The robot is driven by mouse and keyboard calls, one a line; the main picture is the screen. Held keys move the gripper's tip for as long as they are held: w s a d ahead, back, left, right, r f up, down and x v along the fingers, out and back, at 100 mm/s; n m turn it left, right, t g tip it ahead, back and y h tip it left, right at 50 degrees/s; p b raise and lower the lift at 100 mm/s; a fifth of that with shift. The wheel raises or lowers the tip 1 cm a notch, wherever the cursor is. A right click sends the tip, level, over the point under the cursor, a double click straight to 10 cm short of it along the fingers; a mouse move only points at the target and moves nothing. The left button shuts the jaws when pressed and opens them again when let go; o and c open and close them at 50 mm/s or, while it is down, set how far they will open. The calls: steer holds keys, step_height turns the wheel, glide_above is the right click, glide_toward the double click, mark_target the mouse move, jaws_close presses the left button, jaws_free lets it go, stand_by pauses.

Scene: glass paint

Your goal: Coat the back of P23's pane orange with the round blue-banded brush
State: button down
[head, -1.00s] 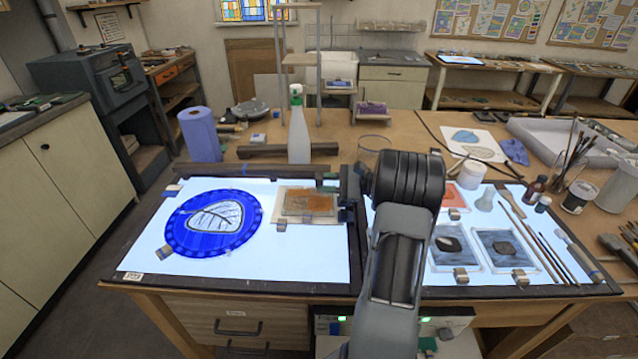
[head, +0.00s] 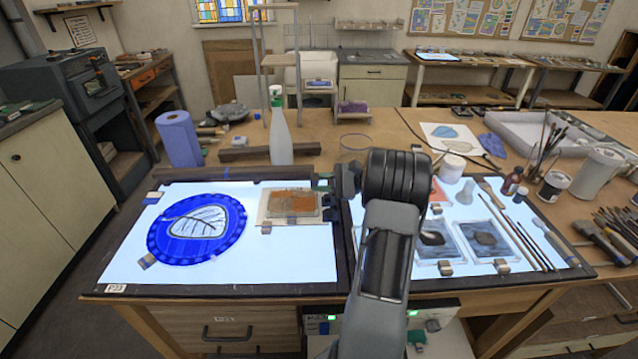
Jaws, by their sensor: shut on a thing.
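A light table with a P23 label (head: 117,288) stands at the left. On it lies a round blue glass pane (head: 160,243) with a pale leaf shape outlined in dark lines. To its right, a small plate with a streaky orange coat (head: 293,202) lies on a pale sheet. My gripper (head: 338,182) is just right of this plate, near the dark strip between the two lit panels, seen mostly from behind. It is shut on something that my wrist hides. I cannot make out the blue-banded brush in it, nor whether it touches anything.
The right lit panel holds dark-painted glass squares (head: 484,238), small clamps and several brushes (head: 530,243). A spray bottle (head: 281,140), a blue paper roll (head: 179,139) and a dark bar (head: 240,154) stand behind. The left panel's front is clear.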

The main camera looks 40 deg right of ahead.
steer(key=shift+r+p, duration=1.7)
steer(key=shift+r, duration=0.8)
